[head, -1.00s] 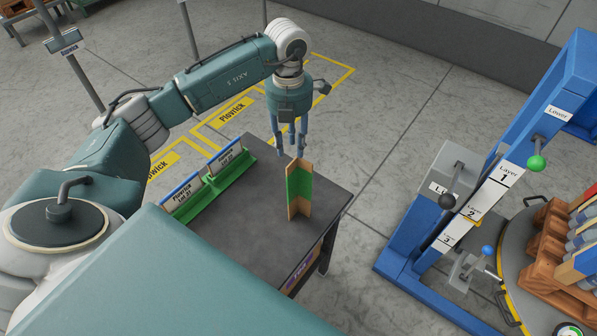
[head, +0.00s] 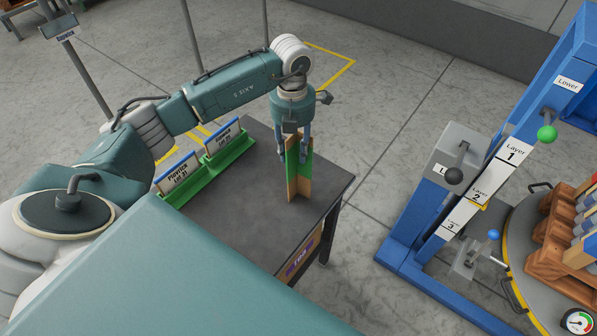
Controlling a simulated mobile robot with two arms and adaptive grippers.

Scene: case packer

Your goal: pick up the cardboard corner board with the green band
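The cardboard corner board (head: 298,189) stands upright on the dark table, brown with a wide green band around its middle. My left gripper (head: 294,154) points down over its top end, with blue-grey fingers on either side of the board's upper part. The fingers look about as far apart as before, so the gripper appears open; whether a finger touches the board cannot be seen clearly. The upper edge of the board is partly hidden by the gripper. My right gripper is not in view.
A blue frame with layer labels and levers (head: 429,205) stands at the right, beside a round platform with a wooden pallet (head: 548,240). Floor between is clear.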

